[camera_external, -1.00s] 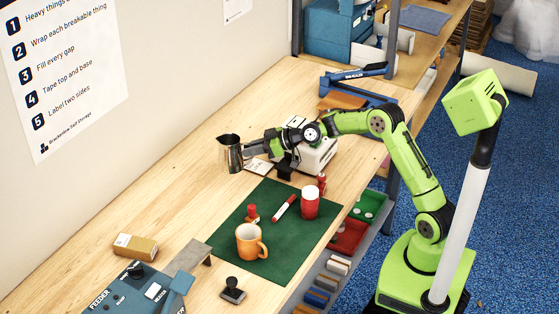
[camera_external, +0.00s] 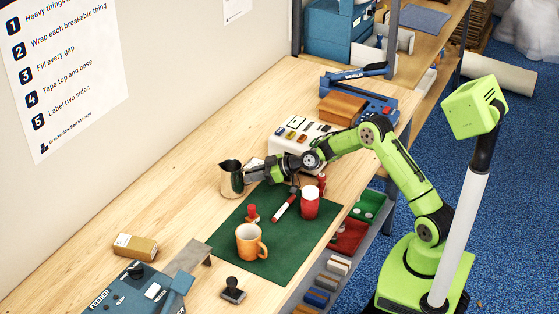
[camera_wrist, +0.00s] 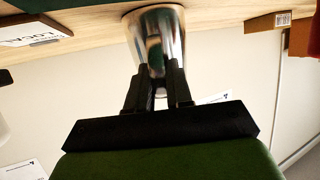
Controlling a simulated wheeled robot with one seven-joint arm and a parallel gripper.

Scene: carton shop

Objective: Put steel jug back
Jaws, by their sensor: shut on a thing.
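The steel jug (camera_external: 230,180) is upright at the left of the green mat (camera_external: 285,262), by its far corner. My gripper (camera_external: 245,174) is shut on the jug from its right side. In the wrist view the jug (camera_wrist: 155,35) sits between the fingertips of my gripper (camera_wrist: 158,80). The jug's base is close to the wooden table; I cannot tell whether it touches.
On the mat are an orange mug (camera_external: 248,243), a red cup (camera_external: 310,204), a red-and-white marker (camera_external: 285,207) and a red-topped object (camera_external: 252,213). A white machine (camera_external: 295,130) stands behind my arm. The table left of the jug is clear.

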